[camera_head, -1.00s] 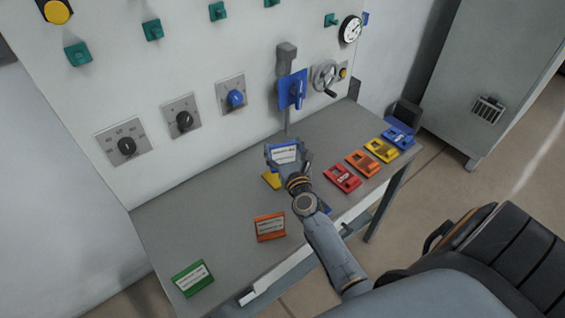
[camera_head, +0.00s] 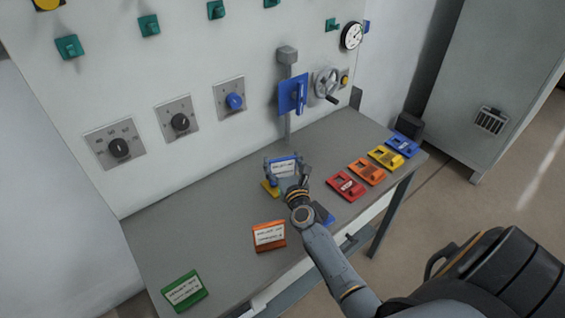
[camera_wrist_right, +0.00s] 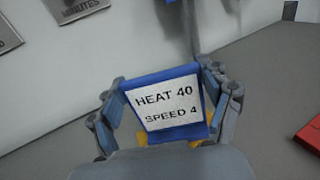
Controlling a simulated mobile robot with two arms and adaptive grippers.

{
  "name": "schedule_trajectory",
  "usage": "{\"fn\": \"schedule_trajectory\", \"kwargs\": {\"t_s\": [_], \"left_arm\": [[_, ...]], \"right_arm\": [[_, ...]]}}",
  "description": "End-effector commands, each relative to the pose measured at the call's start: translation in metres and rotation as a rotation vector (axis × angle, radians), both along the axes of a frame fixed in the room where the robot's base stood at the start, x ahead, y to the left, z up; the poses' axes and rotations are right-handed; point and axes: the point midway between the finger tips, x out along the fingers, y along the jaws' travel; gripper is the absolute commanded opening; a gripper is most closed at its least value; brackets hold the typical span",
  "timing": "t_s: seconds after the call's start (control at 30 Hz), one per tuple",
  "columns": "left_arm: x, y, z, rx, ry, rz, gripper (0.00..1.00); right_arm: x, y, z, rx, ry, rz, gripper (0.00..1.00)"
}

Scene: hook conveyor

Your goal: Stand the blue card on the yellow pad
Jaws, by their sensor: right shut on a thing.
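The blue card (camera_head: 283,168) has a white label; in the right wrist view the card (camera_wrist_right: 168,101) reads "HEAT 40 SPEED 4". My right gripper (camera_head: 286,172) is shut on the card, with one finger at each side edge; the gripper also shows in the right wrist view (camera_wrist_right: 167,103). The yellow pad (camera_head: 270,188) lies on the table under and to the left of the card and is mostly hidden. Yellow also shows below the card in the right wrist view (camera_wrist_right: 146,139). I cannot tell whether the card touches the pad. My left gripper is not in view.
Red (camera_head: 346,187), orange (camera_head: 367,171), yellow (camera_head: 386,157) and blue (camera_head: 403,146) items line the right side. A control panel (camera_head: 215,140) rises behind.

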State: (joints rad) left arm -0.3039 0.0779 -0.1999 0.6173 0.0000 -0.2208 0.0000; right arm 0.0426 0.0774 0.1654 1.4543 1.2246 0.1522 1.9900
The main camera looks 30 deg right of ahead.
Motion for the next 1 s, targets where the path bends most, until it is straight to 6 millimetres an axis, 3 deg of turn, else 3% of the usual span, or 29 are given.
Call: {"fn": "schedule_trajectory", "kwargs": {"t_s": [0.03,0.07,0.17,0.6,1.0], "left_arm": [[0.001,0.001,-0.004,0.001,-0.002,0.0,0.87],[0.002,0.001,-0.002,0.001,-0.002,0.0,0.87],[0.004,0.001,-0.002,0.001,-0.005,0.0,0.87],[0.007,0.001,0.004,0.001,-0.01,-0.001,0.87],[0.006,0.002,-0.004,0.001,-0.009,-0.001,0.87]], "right_arm": [[0.0,0.0,-0.003,0.001,0.0,0.0,0.19],[0.0,0.0,-0.002,0.001,0.0,0.0,0.82],[0.0,0.0,-0.002,0.001,0.001,0.0,1.0],[0.0,0.0,0.004,0.0,0.0,0.0,1.0],[-0.06,0.02,0.0,0.002,0.0,0.0,1.0]]}}
